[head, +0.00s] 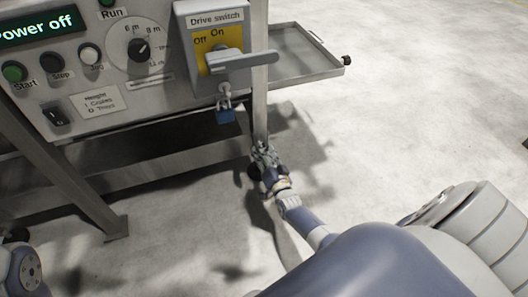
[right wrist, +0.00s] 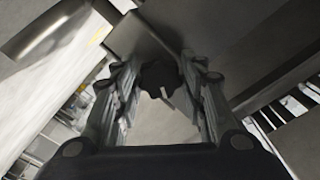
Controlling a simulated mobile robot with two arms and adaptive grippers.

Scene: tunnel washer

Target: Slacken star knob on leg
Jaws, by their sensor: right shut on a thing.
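The black star knob (right wrist: 160,76) shows in the right wrist view, between the fingertips of my right gripper (right wrist: 162,68), which is shut on it. A pale mark shows on the knob's face. In the head view my right gripper (head: 264,158) is at the lower part of the upright grey leg (head: 260,105), below the drive switch. There the fingers mostly hide the knob. My left gripper is not in view.
The control panel (head: 150,85) with a "Power off" display and the drive switch box (head: 215,20) stand above left of my right gripper. A blue padlock (head: 226,116) hangs under the box. A grey tray (head: 300,62) juts out behind the leg.

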